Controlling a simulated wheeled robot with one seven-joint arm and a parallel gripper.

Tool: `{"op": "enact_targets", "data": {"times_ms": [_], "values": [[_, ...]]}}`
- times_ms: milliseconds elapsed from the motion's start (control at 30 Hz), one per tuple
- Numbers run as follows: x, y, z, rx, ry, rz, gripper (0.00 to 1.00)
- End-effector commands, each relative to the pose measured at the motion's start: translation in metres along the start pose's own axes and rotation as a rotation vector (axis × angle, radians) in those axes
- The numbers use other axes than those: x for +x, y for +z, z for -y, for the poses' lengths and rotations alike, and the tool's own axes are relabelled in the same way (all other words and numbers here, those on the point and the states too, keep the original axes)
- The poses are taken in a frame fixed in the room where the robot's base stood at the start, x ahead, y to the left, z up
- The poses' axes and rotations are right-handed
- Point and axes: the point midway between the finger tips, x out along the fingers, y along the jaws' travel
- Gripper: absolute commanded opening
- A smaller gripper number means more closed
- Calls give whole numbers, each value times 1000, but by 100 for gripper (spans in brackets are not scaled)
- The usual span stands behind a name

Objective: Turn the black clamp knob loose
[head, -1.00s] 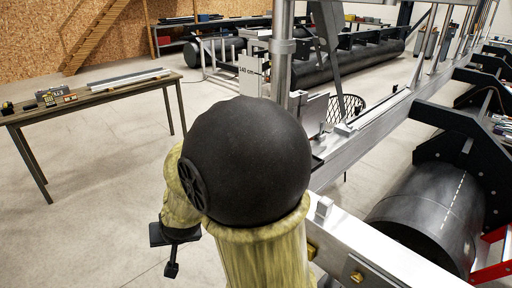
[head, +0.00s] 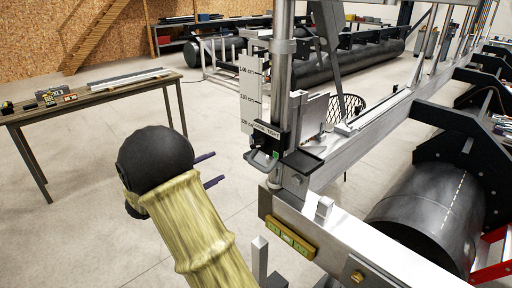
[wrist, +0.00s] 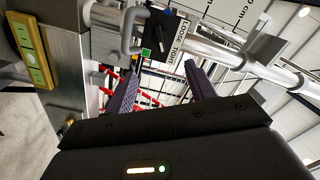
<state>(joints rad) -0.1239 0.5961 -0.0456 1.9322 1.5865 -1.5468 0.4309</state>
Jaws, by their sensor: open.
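The black clamp knob (wrist: 154,32) shows in the wrist view beside a white label (wrist: 171,38) reading LOOSE and TIGHT, with a small green square near it. In the head view the label (head: 267,131) and the dark clamp (head: 284,142) sit on the upright metal post, below the height scale. My gripper (wrist: 162,66) is open, its two purple fingers apart and empty, pointing toward the clamp. In the head view my gripper (head: 219,167) is left of the post, clear of the clamp; my forearm hides its body. I cannot tell the knob's exact turn.
A grey looped handle (head: 262,161) juts out below the label. A metal beam (head: 345,235) with a yellow level (head: 291,238) runs toward the front right. A black float (head: 430,215) lies to the right, and a wooden table (head: 95,95) stands at the left. Floor between is open.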

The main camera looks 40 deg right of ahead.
Motion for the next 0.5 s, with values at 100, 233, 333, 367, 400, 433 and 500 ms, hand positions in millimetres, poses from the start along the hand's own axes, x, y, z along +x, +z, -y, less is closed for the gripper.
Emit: {"op": "enact_targets", "data": {"times_ms": [100, 233, 333, 367, 400, 433, 500], "values": [[0, -2, 0, 4, 3, -14, 55], [0, -2, 0, 3, 3, -12, 55], [0, -2, 0, 3, 3, -12, 55], [1, -2, 0, 3, 3, -12, 55], [3, -2, 0, 3, 3, -12, 55], [4, -2, 0, 3, 3, -12, 55], [10, -3, 1, 3, 2, -13, 55]]}}
